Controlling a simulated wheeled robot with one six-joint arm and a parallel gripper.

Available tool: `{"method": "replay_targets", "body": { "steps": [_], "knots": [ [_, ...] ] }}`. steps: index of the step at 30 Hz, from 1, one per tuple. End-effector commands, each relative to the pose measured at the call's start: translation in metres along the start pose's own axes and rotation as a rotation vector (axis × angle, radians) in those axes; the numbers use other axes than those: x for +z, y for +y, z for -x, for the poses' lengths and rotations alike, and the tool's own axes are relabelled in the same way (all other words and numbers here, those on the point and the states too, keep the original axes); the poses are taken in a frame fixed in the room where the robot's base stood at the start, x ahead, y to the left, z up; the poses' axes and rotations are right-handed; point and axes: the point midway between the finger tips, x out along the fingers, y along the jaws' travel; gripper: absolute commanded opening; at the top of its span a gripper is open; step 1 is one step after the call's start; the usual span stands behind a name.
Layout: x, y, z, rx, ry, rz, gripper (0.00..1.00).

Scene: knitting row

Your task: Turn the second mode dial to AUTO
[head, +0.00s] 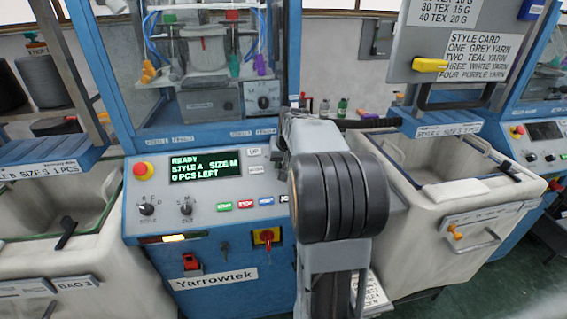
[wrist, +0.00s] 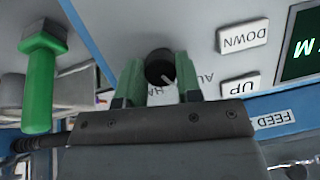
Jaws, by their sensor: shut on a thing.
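The mode dial (wrist: 160,63) is a small black round knob on the pale control panel. In the wrist view it sits between the two green fingers of my gripper (wrist: 157,78), which is shut on it. Its white pointer mark shows at the knob's lower right. Partly covered lettering lies around it, starting "AU" and "HA"; the fingers hide the rest, so I cannot tell exactly which word the pointer meets. In the head view my arm hides the dial and the fingertips, to the right of the UP and DOWN buttons.
UP (wrist: 238,86) and DOWN (wrist: 243,36) buttons and a green display (head: 206,166) lie beside the dial. A red stop button (head: 143,170) and two other dials are farther left. A green handle-like piece (wrist: 40,80) stands near the gripper. A pale bin (head: 460,190) is at right.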

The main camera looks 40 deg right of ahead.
Motion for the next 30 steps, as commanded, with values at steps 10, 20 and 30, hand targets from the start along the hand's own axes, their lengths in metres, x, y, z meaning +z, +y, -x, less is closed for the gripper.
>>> {"method": "replay_targets", "body": {
  "steps": [10,20,30],
  "knots": [
    [0.0,0.0,0.0,0.0,0.001,0.0,0.57],
    [-0.001,0.0,0.014,0.0,0.004,-0.001,0.57],
    [-0.001,0.0,0.082,0.001,0.006,-0.001,0.57]
  ]
}}
